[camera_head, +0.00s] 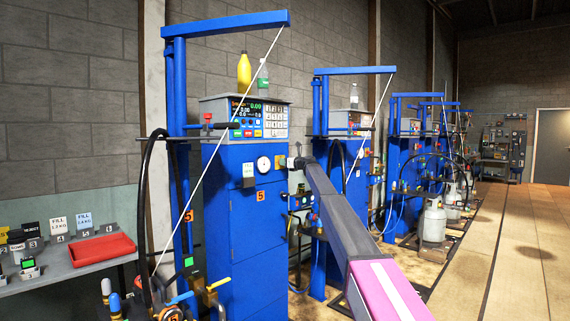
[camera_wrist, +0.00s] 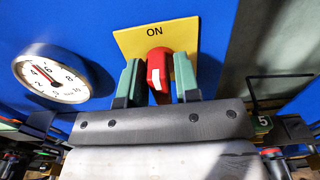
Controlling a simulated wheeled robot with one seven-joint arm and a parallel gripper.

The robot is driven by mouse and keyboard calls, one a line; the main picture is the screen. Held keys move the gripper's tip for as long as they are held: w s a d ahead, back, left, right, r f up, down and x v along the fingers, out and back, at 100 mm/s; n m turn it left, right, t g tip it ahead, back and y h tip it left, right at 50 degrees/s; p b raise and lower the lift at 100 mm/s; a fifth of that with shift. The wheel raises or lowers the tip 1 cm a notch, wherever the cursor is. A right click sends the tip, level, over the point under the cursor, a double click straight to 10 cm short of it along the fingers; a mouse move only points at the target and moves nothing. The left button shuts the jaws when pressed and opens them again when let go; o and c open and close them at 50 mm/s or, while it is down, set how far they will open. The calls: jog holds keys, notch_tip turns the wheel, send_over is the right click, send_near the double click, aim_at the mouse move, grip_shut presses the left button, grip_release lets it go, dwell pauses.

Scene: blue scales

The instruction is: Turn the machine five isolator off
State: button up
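The isolator's red knob (camera_wrist: 156,72) sits on a yellow plate (camera_wrist: 128,42) marked ON, in the wrist view. A white mark shows on the knob's handle, which stands roughly upright in the picture. My gripper (camera_wrist: 158,84) is open, with one green fingertip on each side of the knob; narrow gaps seem to show, and firm contact is not visible. In the head view, machine five (camera_head: 232,230) is the nearest blue cabinet with an orange 5 label.
A round white gauge (camera_wrist: 50,77) is left of the plate in the wrist view. Hoses and valve fittings (camera_head: 302,205) hang right of the cabinet below my arm. A bench with a red tray (camera_head: 102,249) stands at left. Open floor (camera_head: 525,255) lies at right.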

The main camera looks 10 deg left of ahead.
grip_shut()
jog(key=shift+n, duration=0.3)
jog(key=n, duration=0.3)
jog(key=shift+s+n, duration=0.15)
jog(key=shift+n, duration=0.15)
jog(key=n, duration=0.3)
jog(key=shift+a+f+n, duration=0.1)
jog(key=shift+n, duration=0.2)
jog(key=n, duration=0.5)
jog(key=shift+s+a+f, duration=0.1)
jog(key=shift+s+f, duration=0.05)
jog(key=n, duration=0.5)
jog(key=shift+f, duration=0.15)
